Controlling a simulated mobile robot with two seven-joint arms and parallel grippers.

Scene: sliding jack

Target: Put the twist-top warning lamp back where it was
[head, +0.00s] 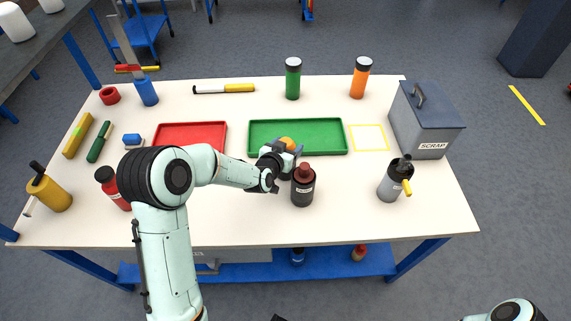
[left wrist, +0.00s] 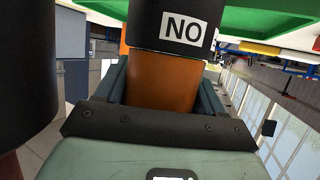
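The warning lamp has an orange top (head: 287,142), seen just in front of the green tray (head: 252,137) in the head view. In the left wrist view its orange part (left wrist: 162,82) sits between my fingers, with a black part labelled "NO" (left wrist: 150,22) beyond it. My left gripper (head: 284,153) is shut on the orange part, a finger on each side. The arm hides most of the lamp in the head view; I cannot tell whether its base touches the table. A dark object (head: 278,318) at the bottom edge may be part of my right gripper; its fingers do not show.
A dark bottle with a red cap (head: 302,190) stands close beside my left gripper. A yellow outlined square (head: 368,151) on the table is empty. A scrap bin (head: 425,110), a grey bottle (head: 389,188), a red tray (head: 158,127) and green and orange bottles stand around.

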